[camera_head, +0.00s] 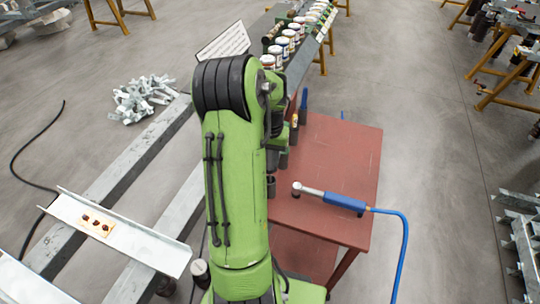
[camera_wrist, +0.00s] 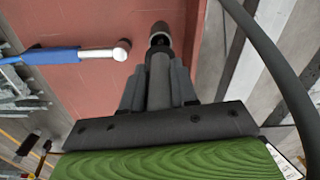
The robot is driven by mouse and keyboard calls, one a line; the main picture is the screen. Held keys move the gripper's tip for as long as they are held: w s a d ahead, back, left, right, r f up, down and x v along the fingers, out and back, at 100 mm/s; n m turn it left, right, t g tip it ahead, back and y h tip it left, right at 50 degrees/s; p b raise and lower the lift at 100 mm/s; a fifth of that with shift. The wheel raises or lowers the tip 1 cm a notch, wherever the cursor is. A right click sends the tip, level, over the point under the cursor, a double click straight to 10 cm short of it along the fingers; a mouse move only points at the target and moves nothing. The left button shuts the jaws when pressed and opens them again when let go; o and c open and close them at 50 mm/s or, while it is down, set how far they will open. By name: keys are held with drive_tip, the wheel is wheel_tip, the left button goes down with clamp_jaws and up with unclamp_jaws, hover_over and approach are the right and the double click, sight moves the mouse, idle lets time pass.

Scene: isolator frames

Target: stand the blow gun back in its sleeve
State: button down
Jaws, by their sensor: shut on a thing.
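In the wrist view my gripper (camera_wrist: 159,72) is shut on a dark, narrow tool, which I take to be the blow gun; its shape is mostly hidden between the fingers. A dark round sleeve (camera_wrist: 160,30) shows just beyond the fingertips, in line with them. I cannot tell whether the held tool's end is inside it or only above it. In the head view a dark sleeve (camera_head: 271,187) stands at the left edge of the red table (camera_head: 345,150). My arm hides most of my gripper there.
A blue-handled air tool (camera_head: 345,202) with a silver head lies close to the sleeve, its blue hose (camera_head: 405,245) running off the table's right. Other upright holders stand farther back, one with a blue tool (camera_head: 304,98).

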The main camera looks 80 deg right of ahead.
sight(270, 169)
drive_tip(key=shift+f+b, duration=2.05)
drive_tip(key=shift+f, duration=0.75)
drive_tip(key=c, duration=0.8)
unclamp_jaws()
wheel_tip(270, 169, up, 16)
drive_tip(key=p, duration=0.4)
drive_tip(key=shift+f, duration=0.1)
